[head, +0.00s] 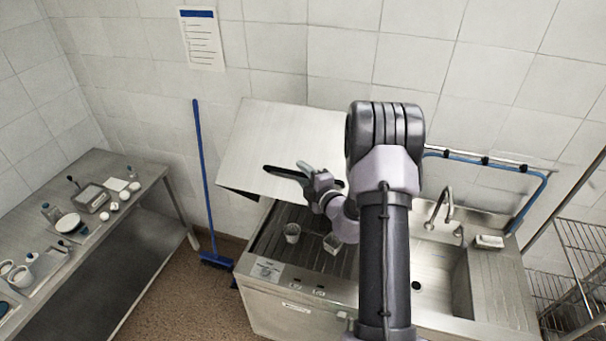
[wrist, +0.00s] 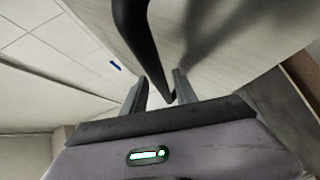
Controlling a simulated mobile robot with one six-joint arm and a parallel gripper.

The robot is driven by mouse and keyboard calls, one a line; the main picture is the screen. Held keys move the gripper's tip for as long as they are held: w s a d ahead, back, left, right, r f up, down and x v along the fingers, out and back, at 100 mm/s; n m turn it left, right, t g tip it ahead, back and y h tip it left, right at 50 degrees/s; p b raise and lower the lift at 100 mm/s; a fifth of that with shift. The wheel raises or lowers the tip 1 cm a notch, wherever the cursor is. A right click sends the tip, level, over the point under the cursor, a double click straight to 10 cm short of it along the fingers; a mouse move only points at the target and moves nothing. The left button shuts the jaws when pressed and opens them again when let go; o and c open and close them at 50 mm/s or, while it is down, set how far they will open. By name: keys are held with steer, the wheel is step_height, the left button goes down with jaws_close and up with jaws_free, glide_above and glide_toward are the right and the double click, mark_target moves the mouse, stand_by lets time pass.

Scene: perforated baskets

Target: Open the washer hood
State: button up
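The washer hood (head: 285,130) is a flat pale metal panel, raised and tilted above the washer (head: 290,300). Its front edge stands clear of the washer top, so the interior shows below. My gripper (head: 305,175) is at the hood's front face. In the wrist view the hood surface (wrist: 225,40) fills the upper right, and a dark curved handle (wrist: 133,30) comes down between the two fingertips of my gripper (wrist: 160,92). The fingers are apart, with a visible gap on the left of the handle. Whether the right finger touches it is unclear. My arm hides the hood's right part.
A sink (head: 435,285) with a faucet (head: 440,205) is at right. A blue broom (head: 203,170) leans on the wall. A side table (head: 140,180) with dishes is at left. Floor between is clear.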

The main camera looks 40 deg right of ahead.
steer(key=shift+s, duration=0.1)
steer(key=s+a+r+b, duration=0.1)
steer(key=s+b, duration=0.1)
steer(key=s, duration=0.6)
steer(key=s+a+r+b, duration=0.1)
steer(key=s+b, duration=0.1)
steer(key=s, duration=0.7)
steer(key=shift+r, duration=0.25)
steer(key=shift+w, duration=0.1)
